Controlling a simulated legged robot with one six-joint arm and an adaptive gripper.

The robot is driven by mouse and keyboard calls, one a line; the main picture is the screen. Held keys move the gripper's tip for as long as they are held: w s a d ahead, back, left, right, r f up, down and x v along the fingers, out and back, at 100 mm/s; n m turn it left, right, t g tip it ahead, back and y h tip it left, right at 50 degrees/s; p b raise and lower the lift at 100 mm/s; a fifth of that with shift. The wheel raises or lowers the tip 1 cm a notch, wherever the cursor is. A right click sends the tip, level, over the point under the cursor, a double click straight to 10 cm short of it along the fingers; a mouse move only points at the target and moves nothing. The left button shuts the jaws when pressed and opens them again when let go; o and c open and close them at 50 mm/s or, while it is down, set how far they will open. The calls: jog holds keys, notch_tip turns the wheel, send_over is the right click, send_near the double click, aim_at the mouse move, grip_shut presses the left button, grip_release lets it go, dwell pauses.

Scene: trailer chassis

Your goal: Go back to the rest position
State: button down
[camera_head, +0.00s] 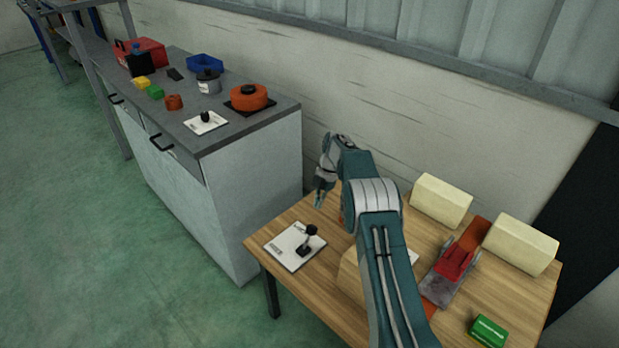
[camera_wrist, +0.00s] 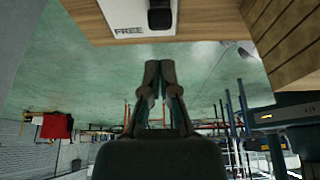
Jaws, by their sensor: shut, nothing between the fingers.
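My arm reaches up from the bottom of the head view over the wooden table. My gripper (camera_head: 319,196) points down near the table's back left edge, by the gap beside the grey cabinet. In the wrist view my gripper (camera_wrist: 152,68) shows its two fingers together at the tips, with nothing between them. A white plate with a black lever (camera_head: 296,246) lies on the table, below and left of my gripper. Its edge, marked FREE, also shows in the wrist view (camera_wrist: 130,22).
The wooden table (camera_head: 330,308) carries cream blocks (camera_head: 441,201), a red and grey trailer part (camera_head: 455,262) and a green box (camera_head: 488,331). The grey cabinet (camera_head: 235,142) holds an orange round piece (camera_head: 249,97) and several small items. A wall stands behind. Green floor is free at left.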

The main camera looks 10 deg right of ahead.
jog(key=s+r+m+t+h, duration=0.15)
jog(key=s+r+m, duration=0.5)
jog(key=r, duration=0.75)
jog(key=s+r+m+t, duration=0.2)
jog(key=s+r+m, duration=0.45)
jog(key=r, duration=0.65)
jog(key=s+r+m+t+h, duration=0.1)
jog(key=s+r+m, duration=0.2)
jog(key=s, duration=0.5)
jog(key=s+r+m+t, duration=0.1)
jog(key=s+r+m, duration=0.15)
jog(key=s, duration=0.55)
jog(key=s+f+m+t, duration=0.2)
jog(key=s+m, duration=0.4)
jog(key=s, duration=0.7)
jog(key=shift+s+a+f+m+h, duration=0.25)
jog(key=shift+f+m+h, duration=0.15)
jog(key=shift+f, duration=0.45)
jog(key=shift+t, duration=0.25)
